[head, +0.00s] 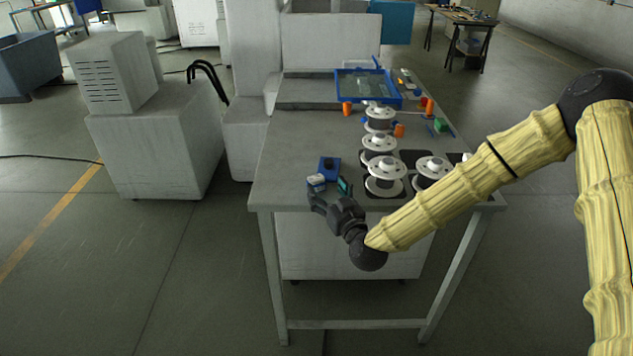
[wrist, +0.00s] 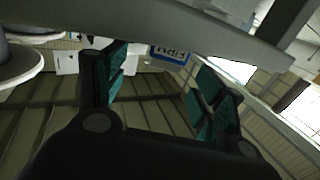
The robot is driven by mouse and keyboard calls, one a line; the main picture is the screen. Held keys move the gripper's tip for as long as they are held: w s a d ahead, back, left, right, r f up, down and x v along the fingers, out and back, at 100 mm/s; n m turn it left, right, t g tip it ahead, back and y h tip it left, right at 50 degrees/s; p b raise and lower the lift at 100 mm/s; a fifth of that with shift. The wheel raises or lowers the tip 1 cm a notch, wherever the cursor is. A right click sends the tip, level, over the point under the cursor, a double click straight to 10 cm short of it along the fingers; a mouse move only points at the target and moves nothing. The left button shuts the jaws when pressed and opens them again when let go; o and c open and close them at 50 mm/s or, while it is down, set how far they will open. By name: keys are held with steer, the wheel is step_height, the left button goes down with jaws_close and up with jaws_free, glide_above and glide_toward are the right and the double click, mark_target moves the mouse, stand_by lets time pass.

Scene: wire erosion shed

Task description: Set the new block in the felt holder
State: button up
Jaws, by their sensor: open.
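My gripper (head: 331,192) is open at the table's front left edge, its teal-padded fingers apart. The wrist view shows the fingers (wrist: 164,88) with nothing between them. A small white and blue block (head: 317,181) shows just beyond the fingertips in the head view; I cannot tell if a finger touches it. Right behind it is a small blue holder (head: 329,168) with a dark centre. I cannot tell for certain which piece is the new block or whether the dark centre is felt.
White spools (head: 385,178) stand on the grey table (head: 285,150), right of my gripper, with dark pads (head: 415,157) among them. Orange pieces (head: 347,108) and a blue-rimmed tray (head: 400,100) lie farther back. The table's left middle is clear. A grey edge (wrist: 190,38) crosses the wrist view.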

mark_target(318, 181)
steer(key=shift+w+a, duration=0.15)
steer(key=shift+w, duration=0.35)
steer(key=p+x, duration=0.1)
steer(key=x, duration=0.1)
steer(key=p+x, duration=0.1)
steer(key=x, duration=0.1)
steer(key=shift+a+r, duration=0.2)
steer(key=shift+a, duration=0.2)
steer(key=shift+w+a, duration=0.15)
steer(key=shift+w, duration=0.25)
steer(key=c, duration=1.2)
